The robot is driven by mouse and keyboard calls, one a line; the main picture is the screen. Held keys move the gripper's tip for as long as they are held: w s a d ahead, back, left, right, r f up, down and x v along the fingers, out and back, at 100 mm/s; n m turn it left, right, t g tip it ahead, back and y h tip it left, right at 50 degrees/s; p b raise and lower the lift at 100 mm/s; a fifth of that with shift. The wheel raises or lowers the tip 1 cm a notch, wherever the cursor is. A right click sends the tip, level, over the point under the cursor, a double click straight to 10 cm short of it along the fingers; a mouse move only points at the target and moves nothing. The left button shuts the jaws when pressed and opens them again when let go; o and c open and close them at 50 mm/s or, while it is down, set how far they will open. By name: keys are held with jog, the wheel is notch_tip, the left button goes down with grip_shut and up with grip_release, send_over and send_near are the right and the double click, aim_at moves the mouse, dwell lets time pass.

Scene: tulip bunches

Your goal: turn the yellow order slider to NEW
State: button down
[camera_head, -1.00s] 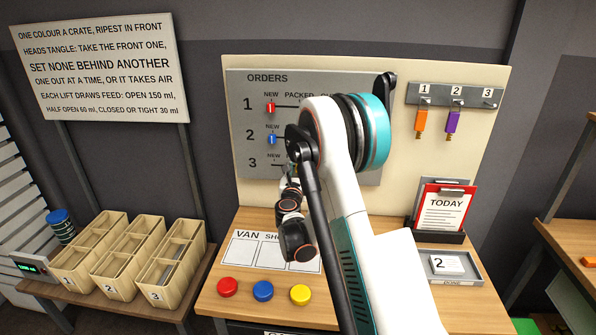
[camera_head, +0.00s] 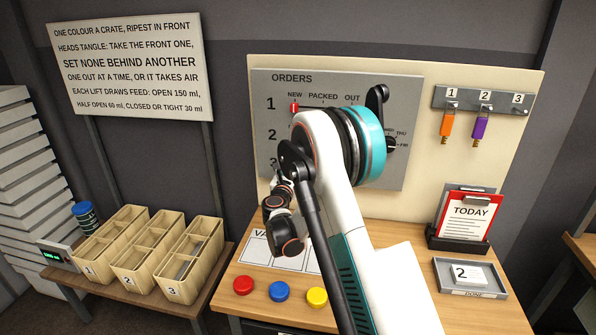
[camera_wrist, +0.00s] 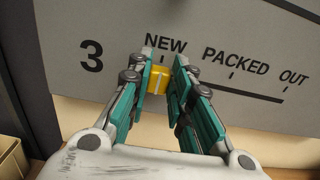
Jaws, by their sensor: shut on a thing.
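The yellow order slider (camera_wrist: 158,81) is on row 3 of the grey orders board (camera_head: 385,172), directly below the NEW label (camera_wrist: 165,46) and its tick mark. It sits at the left end of the row's track, left of PACKED (camera_wrist: 236,62) and OUT (camera_wrist: 294,77). My gripper (camera_wrist: 164,67) has its two teal fingers closed on either side of the yellow slider. In the head view my arm hides the yellow slider and most of rows 2 and 3.
The red slider (camera_head: 294,107) is at NEW on row 1. Below the board, red (camera_head: 243,285), blue (camera_head: 279,291) and yellow (camera_head: 317,297) buttons line the bench's front. Wooden crates (camera_head: 128,284) stand at left, a red TODAY clipboard (camera_head: 468,214) at right.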

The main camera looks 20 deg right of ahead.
jog(key=c, duration=1.4)
grip_release()
jog(key=shift+c, duration=0.2)
jog(key=shift+s+a, duration=0.1)
jog(key=v, duration=1.1)
jog(key=shift+s+a, duration=0.2)
jog(key=shift+s, duration=0.1)
